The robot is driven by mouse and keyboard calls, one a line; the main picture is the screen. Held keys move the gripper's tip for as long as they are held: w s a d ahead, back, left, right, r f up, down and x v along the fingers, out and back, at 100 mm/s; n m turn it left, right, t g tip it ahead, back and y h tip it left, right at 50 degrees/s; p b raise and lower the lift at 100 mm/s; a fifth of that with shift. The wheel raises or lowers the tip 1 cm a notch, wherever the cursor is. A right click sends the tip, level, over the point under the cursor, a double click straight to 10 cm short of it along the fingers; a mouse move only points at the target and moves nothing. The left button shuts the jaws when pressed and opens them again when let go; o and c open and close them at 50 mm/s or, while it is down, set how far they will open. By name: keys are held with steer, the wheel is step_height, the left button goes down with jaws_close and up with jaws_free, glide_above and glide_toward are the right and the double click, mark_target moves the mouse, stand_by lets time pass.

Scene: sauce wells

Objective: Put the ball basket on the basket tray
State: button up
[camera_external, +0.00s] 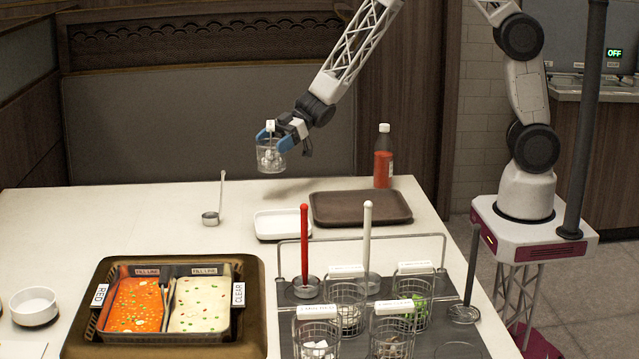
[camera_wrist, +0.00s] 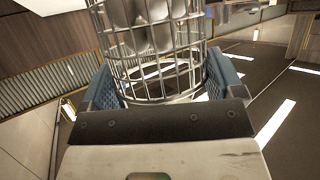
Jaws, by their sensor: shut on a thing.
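The ball basket (camera_external: 270,158), a small wire basket with pale round balls in it, is held upright in the air above the far part of the table. In the wrist view the basket (camera_wrist: 150,68) stands between the blue fingers. My gripper (camera_external: 271,138) is shut on it; the wrist view also shows my gripper (camera_wrist: 163,84). A flat dark brown tray (camera_external: 360,208) lies empty on the table, lower and to the right of the basket. It looks like the basket tray, but no label shows on it. The held basket is clear of it.
A small white tray (camera_external: 283,224) lies left of the brown tray. A red sauce bottle (camera_external: 383,160) stands behind it. A rack with several labelled baskets (camera_external: 347,305) and upright ladles is in front. A two-part soup pot (camera_external: 245,300) stands front left; a small ladle (camera_external: 211,217) stands behind it.

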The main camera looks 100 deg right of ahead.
steer(key=r, duration=1.2)
steer(key=shift+a, duration=0.2)
steer(key=w+a+r+m+t+h, duration=0.1)
steer(key=w+a+r, duration=0.15)
steer(key=a, duration=1.45)
steer(key=w+a+r, duration=0.1)
steer(key=a+r, duration=0.3)
steer(key=a, duration=1.3)
steer(key=s+a+m+h, duration=0.1)
steer(key=s+a, duration=0.3)
steer(key=a, duration=0.7)
steer(key=s+a+m+h, duration=0.1)
steer(key=s+a, duration=0.3)
steer(key=a, duration=0.6)
steer(key=s+a+f+m+t+h, duration=0.1)
steer(key=s+a+f, duration=0.2)
steer(key=s+a, duration=1.05)
steer(key=s+a+f, duration=0.4)
steer(key=s+a, duration=0.6)
steer(key=s, duration=0.6)
step_height(320, 180, down, 11)
steer(key=shift+w+r, duration=0.15)
steer(key=shift+w, duration=0.3)
steer(key=shift+d, duration=0.1)
